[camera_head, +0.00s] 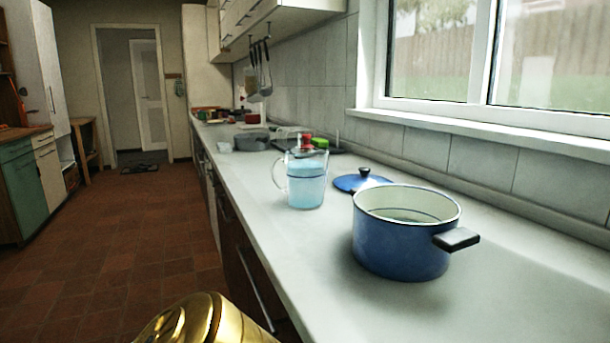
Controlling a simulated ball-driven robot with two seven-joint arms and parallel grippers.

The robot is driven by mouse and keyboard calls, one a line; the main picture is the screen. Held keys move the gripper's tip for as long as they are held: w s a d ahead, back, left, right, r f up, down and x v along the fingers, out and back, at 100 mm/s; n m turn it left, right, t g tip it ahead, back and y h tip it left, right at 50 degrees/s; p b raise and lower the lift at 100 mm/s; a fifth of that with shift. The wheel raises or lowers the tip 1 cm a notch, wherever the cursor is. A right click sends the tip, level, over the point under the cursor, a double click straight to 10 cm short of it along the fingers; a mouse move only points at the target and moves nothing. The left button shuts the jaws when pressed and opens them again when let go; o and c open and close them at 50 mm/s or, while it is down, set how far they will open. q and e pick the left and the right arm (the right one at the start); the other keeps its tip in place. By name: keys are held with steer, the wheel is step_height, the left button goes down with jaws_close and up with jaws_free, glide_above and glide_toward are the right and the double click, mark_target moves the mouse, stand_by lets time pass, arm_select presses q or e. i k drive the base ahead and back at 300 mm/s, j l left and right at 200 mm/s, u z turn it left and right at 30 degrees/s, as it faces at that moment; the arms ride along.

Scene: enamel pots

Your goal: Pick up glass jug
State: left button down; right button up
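The glass jug (306,184) stands upright on the white counter, near its front edge. It is clear, holds pale blue liquid, and its handle (278,175) faces left. A blue enamel pot (397,239) with a white inside and a black handle stands to the right of the jug and nearer to me. The pot seems to hold some liquid. A blue lid (352,182) with a dark knob lies on the counter behind the pot, to the right of the jug. Neither of my grippers is in view. A gold rounded part at the bottom edge seems to be my own.
The counter (345,290) is bare in front of the pot. Farther back are a grey container (251,141), a red item (306,139) and a green item (321,143). A window (480,50) and tiled wall bound the right side. Open tiled floor (110,250) lies left.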

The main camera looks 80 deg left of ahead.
mark_target(306, 169)
steer(key=k+j+u, duration=0.1)
steer(key=u, duration=0.3)
steer(key=j+u, duration=0.35)
steer(key=k+j+u, duration=0.1)
steer(key=u, duration=1.15)
